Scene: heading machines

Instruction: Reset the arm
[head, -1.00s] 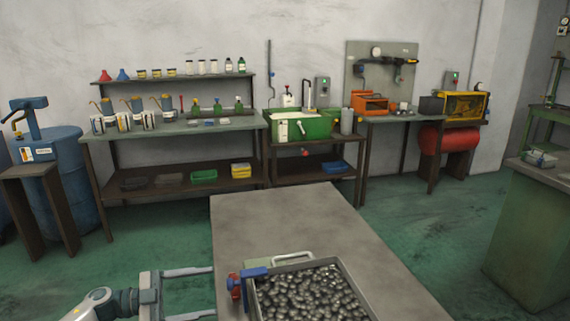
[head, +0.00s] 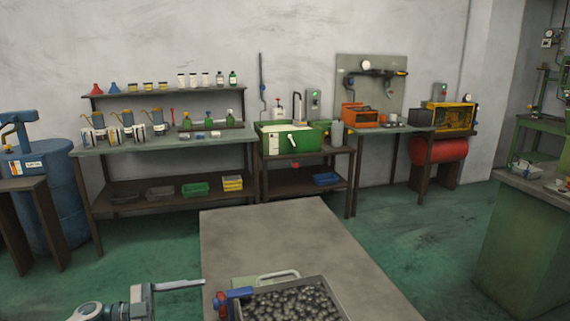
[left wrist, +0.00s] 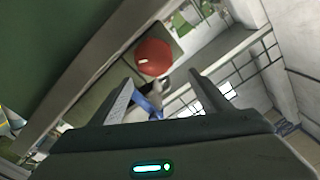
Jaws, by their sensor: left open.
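My left gripper (head: 195,302) enters at the bottom left of the head view, with its fingers spread apart and nothing between them. It is just left of a metal bin (head: 333,292) full of grey rounded pieces, apart from the bin's blue and red fitting (head: 232,298). In the left wrist view both fingers of the left gripper (left wrist: 160,90) show wide apart. A red round knob (left wrist: 153,57) and a blue part (left wrist: 148,105) appear beyond and between them. My right gripper is in neither view.
The bin stands at the near end of a grey table (head: 290,235). Behind it are a workbench (head: 165,143) with cans and bottles, a green machine (head: 290,138) and a red tank (head: 438,151). A blue barrel (head: 50,190) is at left, a green cabinet (head: 525,245) at right.

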